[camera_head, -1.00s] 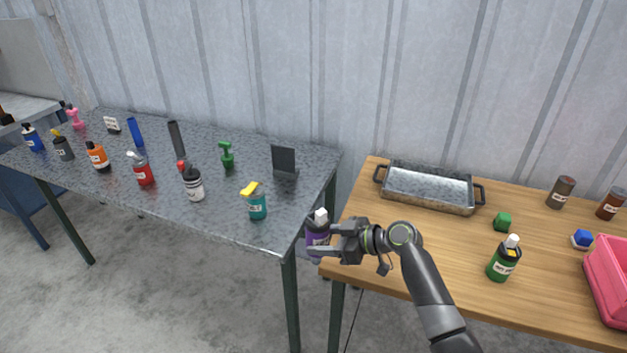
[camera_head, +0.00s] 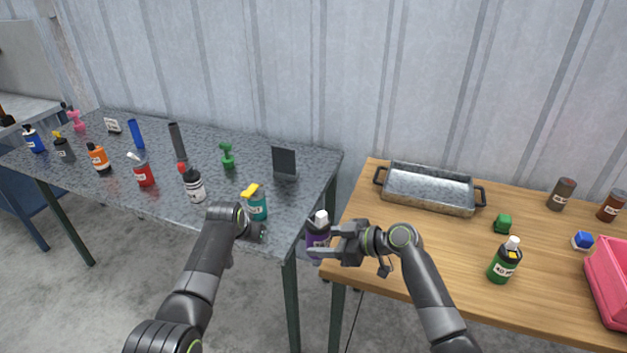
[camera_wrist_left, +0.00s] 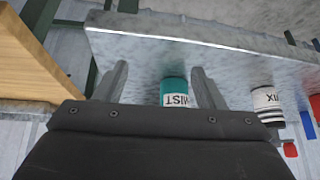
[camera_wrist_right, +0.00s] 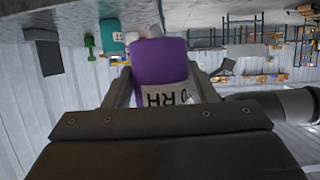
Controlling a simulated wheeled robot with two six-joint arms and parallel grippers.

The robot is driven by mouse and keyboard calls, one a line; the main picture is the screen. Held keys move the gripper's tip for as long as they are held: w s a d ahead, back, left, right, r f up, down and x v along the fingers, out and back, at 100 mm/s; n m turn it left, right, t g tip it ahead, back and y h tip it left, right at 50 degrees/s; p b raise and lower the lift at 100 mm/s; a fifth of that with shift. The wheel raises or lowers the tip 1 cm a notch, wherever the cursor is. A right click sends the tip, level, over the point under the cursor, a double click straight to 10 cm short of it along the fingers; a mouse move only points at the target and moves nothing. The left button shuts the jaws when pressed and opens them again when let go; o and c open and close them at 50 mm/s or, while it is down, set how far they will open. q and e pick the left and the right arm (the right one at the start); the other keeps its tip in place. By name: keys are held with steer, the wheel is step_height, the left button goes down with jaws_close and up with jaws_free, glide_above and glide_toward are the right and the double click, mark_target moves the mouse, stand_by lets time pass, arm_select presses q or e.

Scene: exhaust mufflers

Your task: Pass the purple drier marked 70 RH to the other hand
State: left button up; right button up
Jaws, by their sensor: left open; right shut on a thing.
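The purple drier (camera_head: 317,237) is a bottle with a purple body, a white label and a pale top. My right gripper (camera_head: 325,246) is shut on it and holds it upright over the gap between the two tables. In the right wrist view the drier (camera_wrist_right: 160,62) sits between the fingers, with "RH" readable on its label. My left gripper (camera_head: 262,233) is at the front edge of the grey table, left of the drier and apart from it. In the left wrist view its fingers (camera_wrist_left: 160,85) are spread and empty, with a teal bottle (camera_wrist_left: 174,93) beyond them.
The grey table (camera_head: 100,185) holds several bottles and a dark upright stand (camera_head: 284,161). The teal bottle (camera_head: 257,206) is close to my left gripper. The wooden table (camera_head: 400,240) holds a metal tray (camera_head: 430,206), a green bottle (camera_head: 503,264) and a pink crate (camera_head: 606,275).

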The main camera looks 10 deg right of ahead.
arm_select(q)
steer(key=s+d+r+m+g, duration=0.1)
steer(key=d+r+m+g, duration=0.15)
steer(key=d+r, duration=0.85)
step_height(320, 180, up, 13)
steer(key=m+g, duration=0.3)
steer(key=m, duration=0.2)
glide_above(320, 220)
steer(key=w+a, duration=0.1)
steer(key=w, duration=0.1)
steer(key=f, duration=0.4)
steer(key=d+f, duration=0.1)
steer(key=f, duration=0.7)
steer(key=shift+w+d, duration=0.2)
steer(key=shift+d, duration=0.05)
steer(key=c, duration=0.7)
steer(key=shift+c, duration=0.5)
arm_select(e)
steer(key=o, duration=1.1)
